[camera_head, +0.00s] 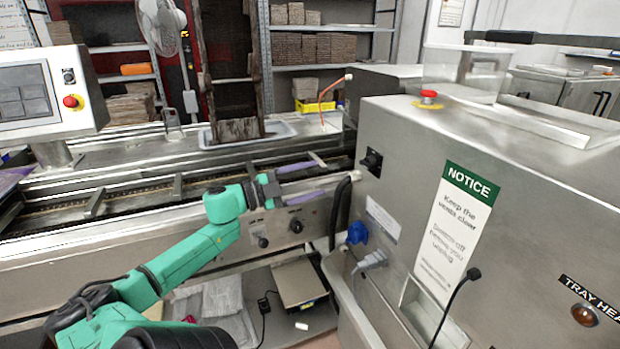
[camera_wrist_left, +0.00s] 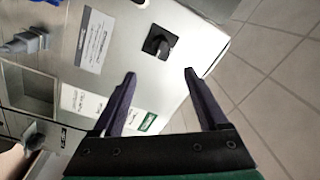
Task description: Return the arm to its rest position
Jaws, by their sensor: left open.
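My left arm (camera_head: 178,262), green with dark joints, reaches in from the lower left in the head view. My left gripper (camera_head: 318,181) is held out in front of the conveyor, left of the steel machine (camera_head: 395,120). Its two purple-grey fingers are apart with nothing between them. In the left wrist view the open fingers of the left gripper (camera_wrist_left: 159,73) point toward the machine's side panel (camera_wrist_left: 125,50), with the black rotary switch (camera_wrist_left: 160,42) beyond the gap. Whether the fingers touch anything is not clear; they look apart from it. My right gripper is not in view.
The conveyor (camera_head: 120,205) runs behind the gripper, with knobs (camera_head: 295,226) on its front. The machine carries a blue plug (camera_head: 357,233), cables and a red stop button (camera_head: 428,95). A control screen (camera_head: 28,95) stands at the left. A grey box (camera_head: 299,283) sits below.

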